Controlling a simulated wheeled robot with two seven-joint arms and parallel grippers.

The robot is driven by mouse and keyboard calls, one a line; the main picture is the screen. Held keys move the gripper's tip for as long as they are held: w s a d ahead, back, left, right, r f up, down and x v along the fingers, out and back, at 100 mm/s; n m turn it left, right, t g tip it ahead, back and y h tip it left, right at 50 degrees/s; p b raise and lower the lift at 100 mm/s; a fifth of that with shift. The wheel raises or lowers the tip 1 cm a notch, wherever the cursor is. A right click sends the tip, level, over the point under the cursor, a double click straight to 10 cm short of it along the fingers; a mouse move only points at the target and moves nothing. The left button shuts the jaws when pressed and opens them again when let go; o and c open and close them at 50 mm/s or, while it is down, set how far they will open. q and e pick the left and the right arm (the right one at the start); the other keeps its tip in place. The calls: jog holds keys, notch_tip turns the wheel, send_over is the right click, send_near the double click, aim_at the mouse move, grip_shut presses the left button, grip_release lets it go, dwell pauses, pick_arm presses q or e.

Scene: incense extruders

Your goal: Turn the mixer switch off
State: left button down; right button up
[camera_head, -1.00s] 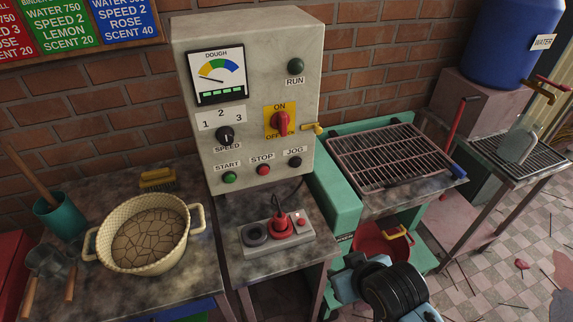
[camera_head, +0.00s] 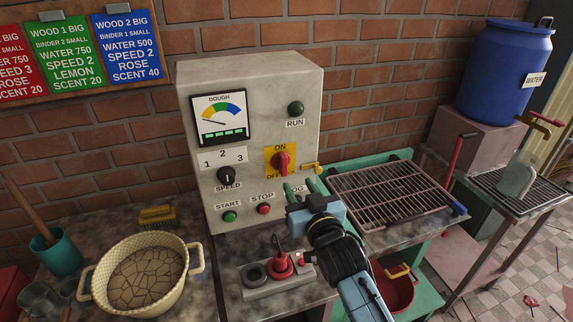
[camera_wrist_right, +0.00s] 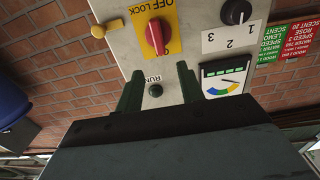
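The red mixer switch (camera_head: 282,160) sits on a yellow plate on the grey control box (camera_head: 255,85), between the ON and OFF labels. Its handle stands roughly upright. My right gripper (camera_head: 301,188) is in front of the box, below the switch, with its two green fingers apart and nothing between them. The fingertips appear close to the panel; I cannot tell if they touch it. In the upside-down right wrist view, the switch (camera_wrist_right: 157,34) shows beyond and between the open fingers (camera_wrist_right: 160,88), near the "OFF LOCK" label. My left gripper is not in view.
A brass fitting (camera_head: 312,168) sticks out right of the switch. The green start button (camera_head: 230,216) and red stop button (camera_head: 264,209) are lower; my gripper covers the jog button. A wire rack (camera_head: 392,190) is to the right.

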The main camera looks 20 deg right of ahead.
aim_at(285, 163)
jog(key=w, duration=1)
jog(key=shift+a, duration=0.2)
grip_shut()
